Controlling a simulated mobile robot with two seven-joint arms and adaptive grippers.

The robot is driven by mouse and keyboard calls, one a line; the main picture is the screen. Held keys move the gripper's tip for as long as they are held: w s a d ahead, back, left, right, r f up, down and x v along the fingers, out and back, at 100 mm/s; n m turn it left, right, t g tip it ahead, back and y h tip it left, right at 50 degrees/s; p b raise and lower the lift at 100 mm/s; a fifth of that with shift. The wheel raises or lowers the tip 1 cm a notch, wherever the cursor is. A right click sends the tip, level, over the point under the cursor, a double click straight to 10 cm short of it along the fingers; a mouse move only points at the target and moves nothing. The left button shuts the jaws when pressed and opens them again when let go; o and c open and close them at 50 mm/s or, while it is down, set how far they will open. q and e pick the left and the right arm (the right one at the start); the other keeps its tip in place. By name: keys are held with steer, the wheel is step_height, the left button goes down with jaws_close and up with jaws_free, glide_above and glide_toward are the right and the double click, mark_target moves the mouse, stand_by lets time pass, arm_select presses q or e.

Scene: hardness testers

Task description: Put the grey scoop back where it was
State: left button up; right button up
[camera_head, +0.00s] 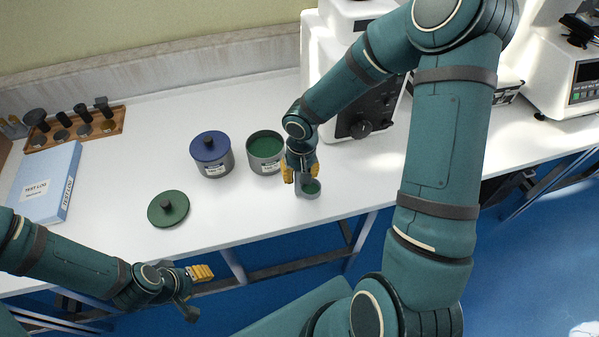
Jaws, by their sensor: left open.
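A small grey cup-shaped thing with green inside (312,189), which may be the grey scoop, is at the table's front edge, directly below my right gripper (300,172). The yellow fingers of the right gripper point down with grey between them; whether they grip it is too small to tell. My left gripper (195,287) is open and empty, in front of the table edge at lower left. An open grey canister with green contents (265,168) stands just left of the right gripper. Its likely green lid with a dark knob (168,208) lies on the table.
A grey canister with a blue lid (211,165) stands left of the open one. A test log binder (47,182) and a wooden rack of dark-handled tools (75,128) are at left. White testers (320,50) stand behind my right arm.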

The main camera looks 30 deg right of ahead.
steer(key=r+p, duration=0.1)
steer(key=r, duration=0.5)
steer(key=r+p, duration=0.1)
steer(key=r, duration=0.4)
steer(key=shift+s+d+r+p, duration=0.15)
steer(key=shift+s+r+p, duration=0.05)
steer(key=shift+r+p, duration=0.15)
arm_select(q)
steer(key=r, duration=0.1)
steer(key=w+r, duration=0.1)
steer(key=shift+r, duration=0.4)
arm_select(e)
steer(key=s+a+f+y, duration=0.1)
steer(key=s+a+f, duration=0.2)
steer(key=f, duration=0.3)
steer(key=s+a+f+t+y, duration=0.1)
steer(key=s+a+f, duration=0.2)
steer(key=a+f, duration=0.3)
steer(key=s+a+f+y, duration=0.1)
steer(key=s+a+f, duration=0.1)
steer(key=a+f, duration=0.3)
step_height(320, 180, down, 2)
steer(key=shift+s+a+f+n+t+y, duration=0.2)
steer(key=shift+s+n+t+y, duration=0.1)
steer(key=shift+s+n, duration=0.1)
arm_select(q)
steer(key=shift+s, duration=0.1)
